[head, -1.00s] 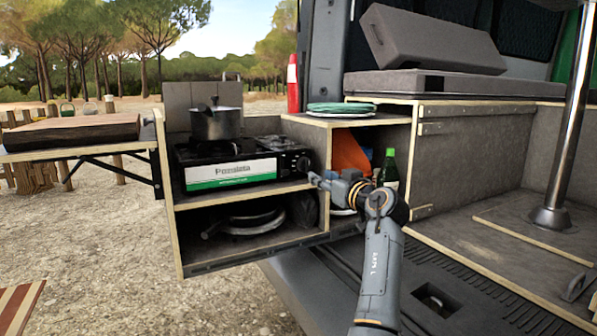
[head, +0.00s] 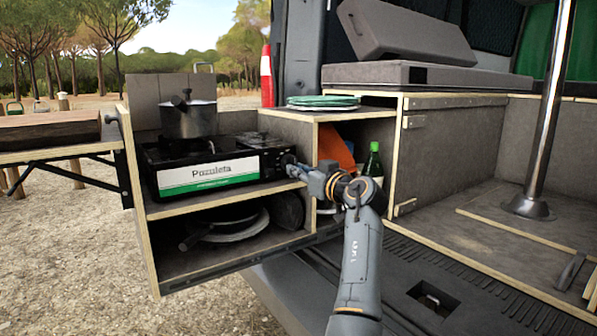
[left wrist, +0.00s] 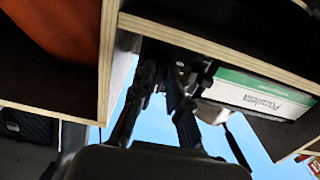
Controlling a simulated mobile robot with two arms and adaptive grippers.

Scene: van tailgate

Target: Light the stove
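The black camping stove (head: 220,160) with a white and green "Pozoleta" front panel sits on the upper shelf of the slide-out kitchen box. A grey pot (head: 188,120) stands on it. My left gripper (head: 294,167) is at the stove's right end, right at the control knob (head: 289,160), which it partly hides. In the left wrist view, two fingers (left wrist: 160,78) reach toward the stove end with a gap between them. The stove's panel (left wrist: 262,92) shows there at a slant. I cannot tell whether the fingers touch the knob. My right gripper is out of view.
A wooden divider and a cubby with a green bottle (head: 373,160) and an orange item (head: 336,148) are close beside my left gripper. Green plates (head: 323,102) lie on top. Dark pans (head: 232,225) are on the shelf below.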

